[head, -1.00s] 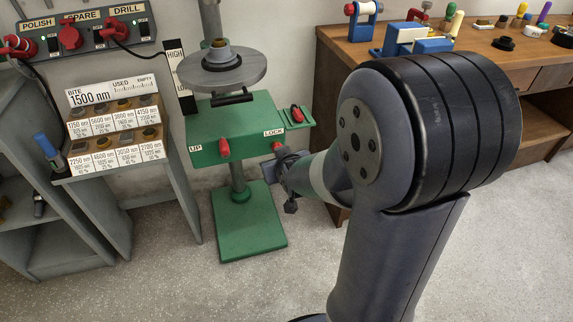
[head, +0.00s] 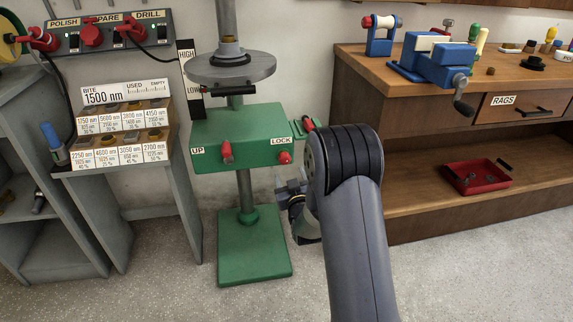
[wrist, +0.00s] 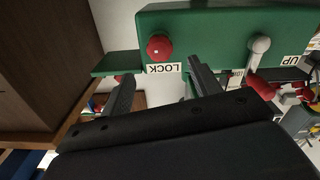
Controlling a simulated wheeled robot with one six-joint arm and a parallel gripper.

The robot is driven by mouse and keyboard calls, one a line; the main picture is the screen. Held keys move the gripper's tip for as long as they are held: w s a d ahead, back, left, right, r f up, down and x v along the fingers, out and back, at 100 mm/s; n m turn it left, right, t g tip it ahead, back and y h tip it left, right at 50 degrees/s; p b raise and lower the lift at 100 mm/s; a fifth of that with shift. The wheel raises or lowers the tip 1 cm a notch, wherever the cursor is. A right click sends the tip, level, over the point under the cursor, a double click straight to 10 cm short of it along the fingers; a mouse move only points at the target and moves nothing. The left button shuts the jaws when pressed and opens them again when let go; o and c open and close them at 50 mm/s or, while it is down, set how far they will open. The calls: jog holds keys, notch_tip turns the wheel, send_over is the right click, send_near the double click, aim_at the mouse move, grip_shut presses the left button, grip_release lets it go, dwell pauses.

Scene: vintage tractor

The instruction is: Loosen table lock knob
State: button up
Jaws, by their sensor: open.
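The red table lock knob (head: 284,157) is on the front of the green drill press table housing (head: 240,136), just below the LOCK label. In the wrist view the knob (wrist: 159,47) shows beside the upside-down LOCK label, above the gap between the fingertips. My gripper (head: 287,190) is below the knob in the head view, partly hidden by my arm. In the wrist view my gripper (wrist: 161,82) has its two dark fingers spread, with nothing between them. The knob is apart from the fingers.
A red-handled UP lever (head: 227,152) is on the housing left of the knob. A grey bit rack (head: 122,135) stands left. Floor in front of the green base (head: 254,247) is clear.

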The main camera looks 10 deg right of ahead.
aim_at(285, 161)
jog(key=w+b, duration=0.1)
jog(key=w, duration=0.7)
jog(key=c, duration=1)
jog(key=shift+f+n+b, duration=0.1)
jog(key=shift+n+b, duration=0.2)
jog(key=shift+b, duration=0.15)
